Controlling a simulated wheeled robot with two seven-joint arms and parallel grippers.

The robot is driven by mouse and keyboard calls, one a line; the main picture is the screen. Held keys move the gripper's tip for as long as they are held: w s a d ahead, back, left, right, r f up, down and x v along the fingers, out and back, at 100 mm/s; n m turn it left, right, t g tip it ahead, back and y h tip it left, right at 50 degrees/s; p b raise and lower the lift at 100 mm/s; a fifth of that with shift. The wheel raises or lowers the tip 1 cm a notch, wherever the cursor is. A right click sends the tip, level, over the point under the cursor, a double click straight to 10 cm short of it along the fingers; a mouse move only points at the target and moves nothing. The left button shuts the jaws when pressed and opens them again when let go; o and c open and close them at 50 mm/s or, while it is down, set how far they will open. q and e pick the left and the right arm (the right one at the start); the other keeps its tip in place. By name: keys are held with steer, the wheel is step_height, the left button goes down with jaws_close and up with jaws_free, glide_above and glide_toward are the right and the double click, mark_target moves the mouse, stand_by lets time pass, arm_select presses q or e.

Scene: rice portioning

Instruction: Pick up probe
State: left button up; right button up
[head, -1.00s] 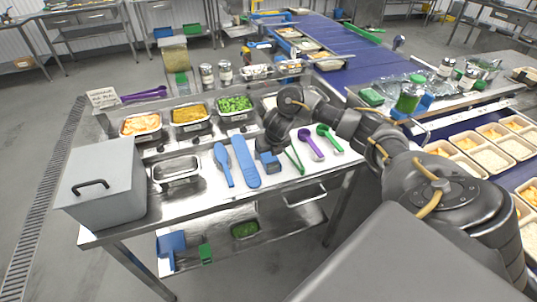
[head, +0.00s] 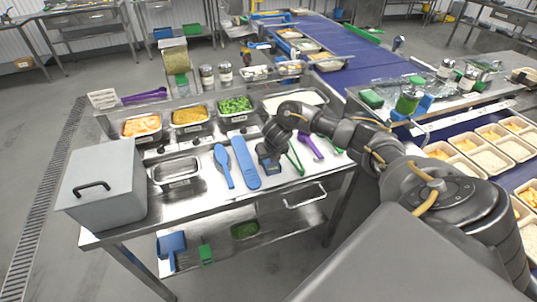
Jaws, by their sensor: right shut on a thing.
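My right gripper (head: 269,151) reaches down over the front part of the steel table (head: 205,212). It is shut on a small blue piece (head: 269,163), which I take to be the probe. My fingers and wrist hide its upper part. I cannot tell whether it touches the tabletop. My left gripper is not in view.
Two blue utensils (head: 245,163) lie left of my gripper. Green tongs (head: 295,160) and a purple utensil (head: 310,146) lie close on its right. Food pans (head: 189,127) line the back. A grey lidded box (head: 103,184) stands at left.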

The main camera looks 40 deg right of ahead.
steer(key=shift+r, duration=0.15)
steer(key=shift+r, duration=0.2)
step_height(320, 180, up, 3)
steer(key=shift+w+f+b, duration=0.1)
steer(key=shift+f+b, duration=0.05)
steer(key=shift+b, duration=0.5)
steer(key=s+a+r+p, duration=0.4)
steer(key=a+r+p, duration=0.8)
steer(key=r, duration=0.3)
steer(key=shift+s+a+r+p, duration=0.15)
steer(key=shift+a+r+p, duration=0.2)
steer(key=shift+a, duration=0.3)
